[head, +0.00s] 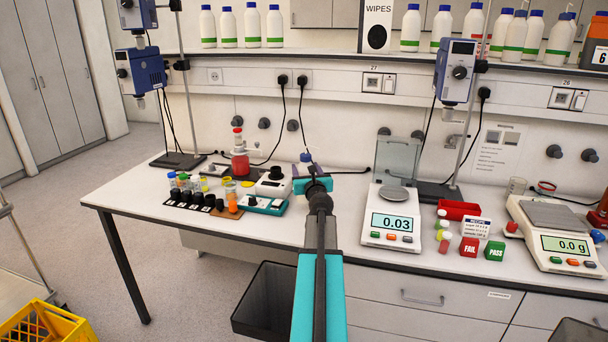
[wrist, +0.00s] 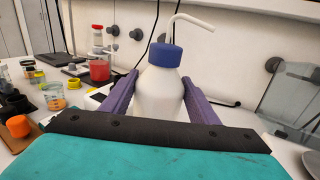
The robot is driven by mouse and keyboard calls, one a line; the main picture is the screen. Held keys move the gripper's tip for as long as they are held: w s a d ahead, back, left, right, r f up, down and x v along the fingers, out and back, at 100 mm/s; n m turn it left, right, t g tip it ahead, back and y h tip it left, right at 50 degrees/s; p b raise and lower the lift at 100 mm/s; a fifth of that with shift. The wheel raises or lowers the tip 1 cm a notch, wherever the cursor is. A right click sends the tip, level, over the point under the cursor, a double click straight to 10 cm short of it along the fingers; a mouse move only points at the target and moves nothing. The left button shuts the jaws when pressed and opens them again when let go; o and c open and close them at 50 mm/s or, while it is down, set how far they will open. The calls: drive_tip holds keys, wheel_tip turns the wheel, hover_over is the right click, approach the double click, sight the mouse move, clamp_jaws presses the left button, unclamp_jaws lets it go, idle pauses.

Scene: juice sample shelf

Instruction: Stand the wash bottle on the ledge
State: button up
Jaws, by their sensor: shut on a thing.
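The wash bottle (wrist: 158,95) is white with a blue screw cap and a bent white spout. It is upright between the purple fingers of my gripper (wrist: 162,84), which are shut on its body. Its lower part is hidden behind the gripper in the wrist view. In the head view my gripper (head: 313,172) is over the bench, and only the blue cap (head: 306,157) of the bottle shows clearly. I cannot tell whether the bottle's base touches the bench. A long ledge (head: 340,55) runs along the wall above the bench.
White bottles and a wipes box (head: 376,26) stand on the ledge, with gaps between them. On the bench (head: 140,200) are sample jars, a red-filled dispenser bottle (head: 240,162), a balance (head: 391,222) with its lid raised, and a second balance (head: 560,240). Stirrer stands and hanging cables are behind.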

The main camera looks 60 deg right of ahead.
drive_tip(key=shift+x, duration=1.8)
drive_tip(key=shift+d+f, duration=0.1)
drive_tip(key=shift+d, duration=0.05)
drive_tip(key=shift+w+d+f+b, duration=0.15)
drive_tip(key=shift+f+b, duration=0.15)
drive_tip(key=shift+f, duration=0.6)
drive_tip(key=shift+w+d+f+b, duration=0.1)
drive_tip(key=shift+d+f+b, duration=0.15)
drive_tip(key=shift+f, duration=0.7)
drive_tip(key=shift+s+f, duration=0.1)
drive_tip(key=o, duration=1.8)
drive_tip(key=shift+o, duration=0.2)
drive_tip(key=b+v, duration=0.1)
drive_tip(key=v, duration=1.1)
